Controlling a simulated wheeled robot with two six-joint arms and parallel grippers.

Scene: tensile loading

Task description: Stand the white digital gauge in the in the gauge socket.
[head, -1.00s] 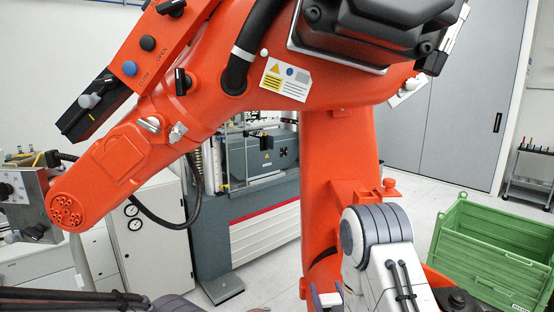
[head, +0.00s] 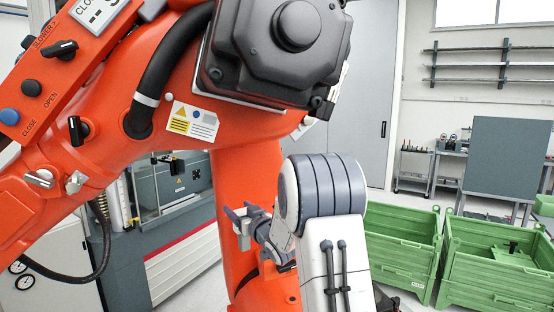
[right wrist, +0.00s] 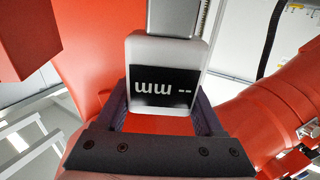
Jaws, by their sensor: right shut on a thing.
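The white digital gauge (right wrist: 165,50) shows in the right wrist view, with a black display reading upside-down "mm --" and a grey part beyond its body. My right gripper (right wrist: 167,112) is shut on it, with a dark finger on each side. In the head view my right gripper (head: 240,222) is in front of the orange machine's column; the gauge is too small there to make out surely. The gauge socket cannot be made out in either view. My left gripper is not in view.
A large orange robot arm (head: 180,130) fills the left and middle of the head view, close to my right arm. A grey testing machine (head: 160,240) stands behind it. Green crates (head: 400,240) stand on the floor at right. A grey panel (head: 507,155) and shelves are farther back.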

